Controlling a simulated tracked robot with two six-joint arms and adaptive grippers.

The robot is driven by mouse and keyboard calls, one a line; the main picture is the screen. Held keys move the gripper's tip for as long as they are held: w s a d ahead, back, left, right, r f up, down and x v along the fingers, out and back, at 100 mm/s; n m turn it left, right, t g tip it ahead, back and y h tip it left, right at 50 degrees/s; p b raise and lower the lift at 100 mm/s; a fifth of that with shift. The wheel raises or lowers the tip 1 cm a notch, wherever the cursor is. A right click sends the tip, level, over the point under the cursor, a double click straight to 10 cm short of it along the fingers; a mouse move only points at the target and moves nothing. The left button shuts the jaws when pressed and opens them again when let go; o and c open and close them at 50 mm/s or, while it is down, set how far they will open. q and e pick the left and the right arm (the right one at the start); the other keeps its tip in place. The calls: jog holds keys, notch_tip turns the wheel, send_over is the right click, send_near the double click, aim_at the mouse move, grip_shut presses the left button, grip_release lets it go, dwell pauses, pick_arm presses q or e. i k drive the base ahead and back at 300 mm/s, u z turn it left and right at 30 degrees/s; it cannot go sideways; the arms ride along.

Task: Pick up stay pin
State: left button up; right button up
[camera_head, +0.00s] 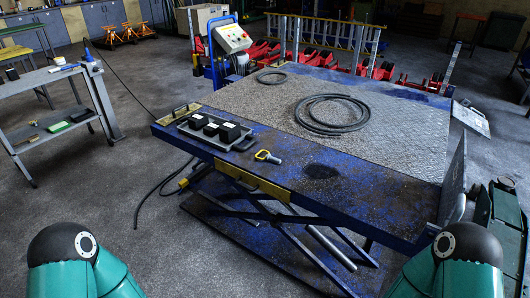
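A small pin with a yellow loop handle and a grey shank (267,156), which looks like the stay pin, lies on the blue front part of the lift table (345,195). It is right of a dark tray. Neither of my grippers is in view. Only teal and black links of my arms show at the bottom left and bottom right corners, well apart from the pin.
The tray (239,147) holds several black blocks. Coiled black hoses (333,113) lie on the tabletop's tread plate. A grey workbench (40,78) stands left, a control box (232,38) behind. Dark green equipment (500,225) stands right.

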aim_at(268, 157)
jog(key=i, duration=0.6)
jog(key=z, duration=0.2)
jog(key=k, duration=0.85)
jog(key=u, duration=0.2)
jog(key=i, duration=0.85)
jog(key=z, duration=0.1)
jog(key=k, duration=0.6)
jog(key=u, duration=0.35)
jog(key=i, duration=0.6)
jog(key=u, duration=0.65)
